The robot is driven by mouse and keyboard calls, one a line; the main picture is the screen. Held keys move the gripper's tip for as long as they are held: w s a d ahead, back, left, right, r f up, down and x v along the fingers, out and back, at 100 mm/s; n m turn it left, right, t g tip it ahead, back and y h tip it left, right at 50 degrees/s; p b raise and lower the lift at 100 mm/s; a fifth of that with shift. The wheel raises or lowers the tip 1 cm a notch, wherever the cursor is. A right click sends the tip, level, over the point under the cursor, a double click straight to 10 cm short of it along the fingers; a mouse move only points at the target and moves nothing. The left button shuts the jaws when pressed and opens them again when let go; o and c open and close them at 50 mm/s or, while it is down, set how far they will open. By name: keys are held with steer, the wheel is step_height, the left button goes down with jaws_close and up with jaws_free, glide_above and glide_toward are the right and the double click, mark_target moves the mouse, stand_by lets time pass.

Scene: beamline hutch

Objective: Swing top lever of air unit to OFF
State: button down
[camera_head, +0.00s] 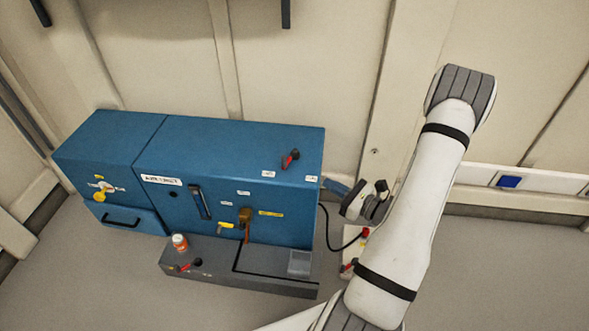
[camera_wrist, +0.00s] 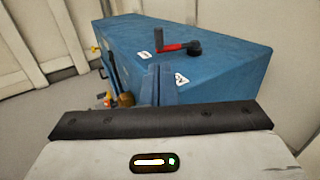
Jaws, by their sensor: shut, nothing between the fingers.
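The blue air unit (camera_head: 225,150) stands against the wall in the head view; its top also fills the middle of the wrist view (camera_wrist: 225,62). Its top lever (camera_head: 289,160) has a dark hub and red arm near the right end of the top. In the wrist view the lever (camera_wrist: 172,48) points left from its hub, toward a small white label (camera_wrist: 144,54). A second label (camera_wrist: 181,79) lies nearer me. Label text is unreadable. My gripper (camera_head: 326,182) is shut and empty, just right of the unit's right end. Its blue-grey fingers (camera_wrist: 157,72) are short of the lever.
A grey plinth (camera_head: 215,280) sits in front of the unit, with an orange-white canister (camera_head: 180,243) and a small red lever (camera_head: 190,264) on it. A brown-handled valve (camera_head: 245,217) and a yellow knob (camera_head: 100,195) are on the front. A black cable (camera_head: 330,236) hangs below my gripper.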

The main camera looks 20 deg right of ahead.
steer(key=b, duration=0.3)
glide_above(280, 175)
steer(key=s+d, duration=0.3)
steer(key=d, duration=0.1)
steer(key=shift+w+a, duration=0.15)
steer(key=shift+w, duration=0.05)
steer(key=shift+a, duration=0.1)
steer(key=shift+w+a, duration=0.3)
steer(key=shift+a, duration=0.25)
steer(key=shift+w+a, duration=0.3)
steer(key=shift+a, duration=0.2)
steer(key=shift+x, duration=0.95)
steer(key=shift+a, duration=0.2)
steer(key=shift+s, duration=0.15)
